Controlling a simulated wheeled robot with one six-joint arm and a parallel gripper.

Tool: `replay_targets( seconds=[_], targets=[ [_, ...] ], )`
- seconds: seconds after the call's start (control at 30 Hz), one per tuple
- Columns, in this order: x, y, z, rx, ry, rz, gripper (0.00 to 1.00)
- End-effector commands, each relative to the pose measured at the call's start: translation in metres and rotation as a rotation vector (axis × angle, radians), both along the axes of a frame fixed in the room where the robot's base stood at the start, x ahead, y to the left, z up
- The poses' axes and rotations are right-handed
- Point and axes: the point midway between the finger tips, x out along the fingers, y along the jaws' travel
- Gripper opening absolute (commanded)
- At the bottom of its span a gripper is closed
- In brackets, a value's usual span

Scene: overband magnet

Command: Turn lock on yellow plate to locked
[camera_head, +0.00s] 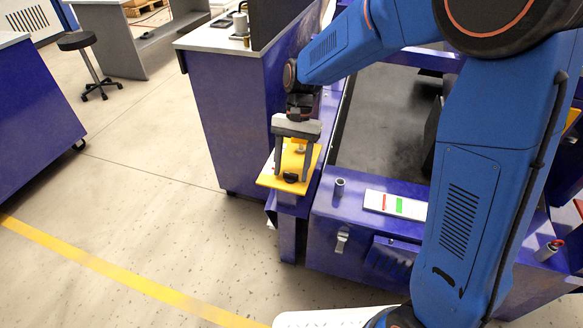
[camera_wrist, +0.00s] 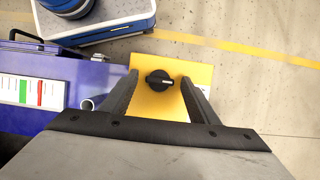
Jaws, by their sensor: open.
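The yellow plate (camera_head: 270,178) sits at the end of the purple frame, left of the conveyor. The lock is a round black knob with a raised handle (camera_head: 290,177) on the plate; it also shows in the wrist view (camera_wrist: 158,80). There a light pointer line on the handle points right. My gripper (camera_head: 293,178) is open above the plate. In the wrist view its two fingers (camera_wrist: 165,82) reach down on either side of the knob, apart from each other, with nothing between them that I can see touching. Any lettering on the plate is too small to read.
A purple cabinet (camera_head: 230,125) stands behind the plate. A short grey tube (camera_head: 340,187) and a white panel with red and green marks (camera_head: 396,205) are to the right. Open floor (camera_head: 140,215) lies to the left.

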Motion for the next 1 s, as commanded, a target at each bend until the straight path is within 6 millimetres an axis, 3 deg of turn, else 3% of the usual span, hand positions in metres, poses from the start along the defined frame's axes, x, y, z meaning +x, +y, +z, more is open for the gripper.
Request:
replay_targets(
  seconds=[0.27,0.43,0.77,1.0],
  targets=[
    [-0.0004,0.0000,-0.0010,0.000,0.000,0.000,0.55],
    [-0.0003,0.0000,-0.0009,0.000,0.000,0.000,0.14],
    [0.0002,0.0003,-0.0008,-0.001,-0.001,0.030,0.14],
    [0.0004,0.0015,-0.0008,-0.001,0.000,0.155,0.14]
  ],
)
